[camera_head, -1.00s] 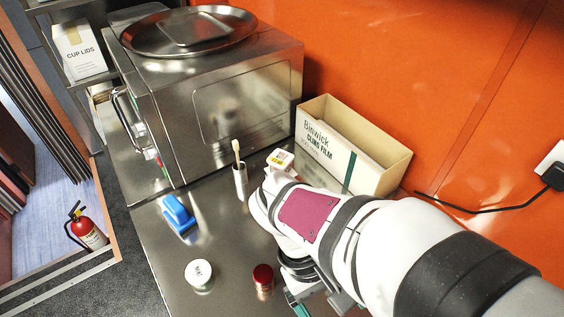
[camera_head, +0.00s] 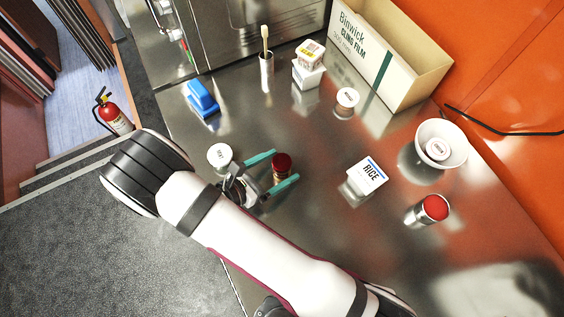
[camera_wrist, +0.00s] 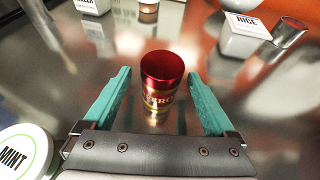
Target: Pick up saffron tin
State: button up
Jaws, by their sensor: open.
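In the wrist view the tin (camera_wrist: 161,70) shows a partly readable label that fits saffron. My gripper (camera_head: 286,166) is open, with its teal fingers on either side of the tin. In the wrist view a gap shows between the tin and each finger of my gripper (camera_wrist: 159,76).
A white-lidded mint jar (camera_head: 219,156) stands close beside my gripper. A rice container (camera_head: 368,173), a red-topped cylinder (camera_head: 433,208) and a white bowl (camera_head: 441,143) are to the right. A blue object (camera_head: 202,99) and a cling film box (camera_head: 385,60) are farther back.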

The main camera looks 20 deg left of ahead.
jog(key=x, duration=0.4)
jog(key=shift+w+d+f, duration=0.1)
jog(key=shift+d, duration=0.05)
jog(key=c, duration=1.4)
jog(key=shift+c, duration=0.2)
